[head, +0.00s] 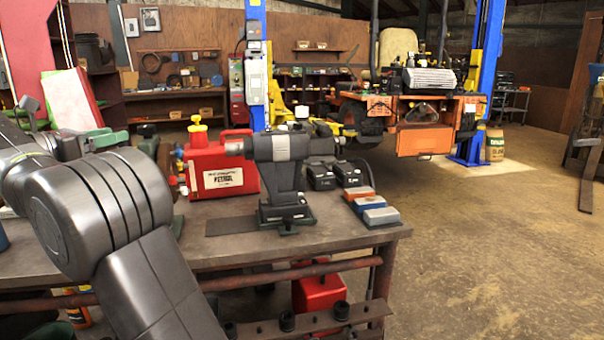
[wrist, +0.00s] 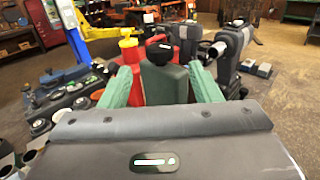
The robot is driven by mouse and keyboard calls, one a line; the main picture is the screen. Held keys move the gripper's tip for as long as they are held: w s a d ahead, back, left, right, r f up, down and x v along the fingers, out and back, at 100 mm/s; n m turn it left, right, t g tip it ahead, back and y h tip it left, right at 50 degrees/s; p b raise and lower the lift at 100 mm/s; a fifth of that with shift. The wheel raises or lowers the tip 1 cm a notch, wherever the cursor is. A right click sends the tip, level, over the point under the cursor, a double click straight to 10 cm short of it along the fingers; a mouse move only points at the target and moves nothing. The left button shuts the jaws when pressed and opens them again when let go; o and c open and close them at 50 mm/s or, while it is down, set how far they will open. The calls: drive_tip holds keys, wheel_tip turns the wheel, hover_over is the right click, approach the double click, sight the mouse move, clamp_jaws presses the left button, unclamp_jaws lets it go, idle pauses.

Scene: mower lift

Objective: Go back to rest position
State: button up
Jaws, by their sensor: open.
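My gripper (wrist: 160,82) shows in the wrist view with its two green fingers apart. A dark green bottle (wrist: 164,85) with a black cap stands upright in line with the gap between them. Nothing shows as gripped; whether the fingers touch the bottle cannot be told. In the head view my arm (head: 110,210) reaches in from the lower left and bends at the left end of the bench, and the gripper cannot be made out clearly there.
The workbench (head: 335,240) carries a red petrol can (head: 222,165), a grey bench vise (head: 284,180) and several small blocks (head: 380,216). An orange mower (head: 424,135) stands behind, near blue lift posts (head: 487,75). The floor (head: 490,260) at right is clear.

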sight(145, 127)
drive_tip(key=x, duration=1)
drive_tip(key=shift+a+f+n+t+y+b, duration=0.1)
drive_tip(key=shift+f+n+t+y+b, duration=0.1)
drive_tip(key=shift+n+t+y+b, duration=0.3)
drive_tip(key=shift+s+r+n+t+y+b, duration=0.1)
drive_tip(key=shift+s+n+t+y+b, duration=0.15)
drive_tip(key=shift+n+y+b, duration=0.65)
drive_tip(key=shift+w+n+t+y+b, duration=0.1)
drive_tip(key=shift+n+t+y+b, duration=0.3)
drive_tip(key=shift+y, duration=0.75)
drive_tip(key=shift+n+t+y+b, duration=0.15)
drive_tip(key=shift+n+y+b, duration=0.45)
drive_tip(key=shift+y, duration=0.55)
drive_tip(key=shift+r+n+y, duration=0.15)
drive_tip(key=shift+n+y, duration=1.05)
drive_tip(key=shift+y, duration=0.5)
drive_tip(key=shift+r+n+y+p, duration=0.1)
drive_tip(key=shift+n+y+p, duration=0.7)
drive_tip(key=shift+y, duration=0.6)
drive_tip(key=shift+r+n+g+y+p, duration=0.15)
drive_tip(key=shift+n+g+y+p, duration=0.25)
drive_tip(key=shift+n+y+p, duration=0.55)
drive_tip(key=shift+y+p, duration=0.45)
drive_tip(key=shift+p, duration=0.05)
drive_tip(key=n+g+y+p, duration=0.1)
drive_tip(key=p, duration=0.2)
drive_tip(key=shift+y, duration=0.3)
